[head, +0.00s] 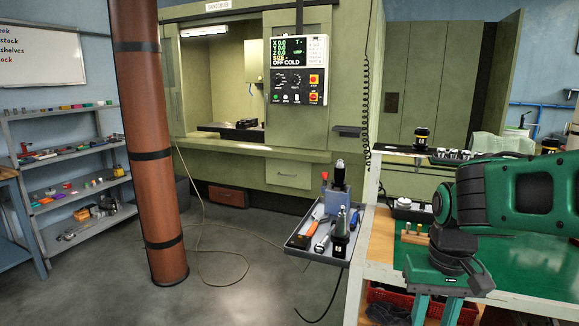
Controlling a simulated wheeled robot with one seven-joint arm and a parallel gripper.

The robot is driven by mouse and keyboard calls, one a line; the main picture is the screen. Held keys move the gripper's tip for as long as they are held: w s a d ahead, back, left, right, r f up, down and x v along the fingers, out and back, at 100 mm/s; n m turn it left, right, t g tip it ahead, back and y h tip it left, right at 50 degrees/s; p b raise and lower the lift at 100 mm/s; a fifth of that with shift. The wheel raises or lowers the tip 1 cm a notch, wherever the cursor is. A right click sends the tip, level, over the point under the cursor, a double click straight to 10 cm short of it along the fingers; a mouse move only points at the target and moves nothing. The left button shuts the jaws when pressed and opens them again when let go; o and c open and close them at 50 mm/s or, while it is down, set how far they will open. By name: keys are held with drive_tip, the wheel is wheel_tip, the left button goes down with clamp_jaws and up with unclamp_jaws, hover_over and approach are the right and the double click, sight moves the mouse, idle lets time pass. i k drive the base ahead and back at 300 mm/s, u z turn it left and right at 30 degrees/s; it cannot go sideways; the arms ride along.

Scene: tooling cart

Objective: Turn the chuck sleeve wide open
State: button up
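On a small grey tray (300,240) at the cart's left side stands a dark upright cylinder with a pale tip, which looks like the chuck (339,176). It sits on top of a blue-grey holder (335,199). Its sleeve and jaws are too small to tell how far open they are. In front of it stands a second upright black-and-silver tool holder (341,238). My gripper (437,312) hangs from my green arm at the lower right, well right of the tray. Its two teal fingers are apart and look empty; their tips are near the bottom edge.
An orange-handled tool (318,211) lies in the tray. The cart's green top (415,262) has a wooden block with pegs (414,235). A red crate (390,299) sits below.

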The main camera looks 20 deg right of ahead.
sight(339, 169)
drive_tip(key=z, duration=0.05)
drive_tip(key=i, duration=1)
drive_tip(key=z, duration=0.25)
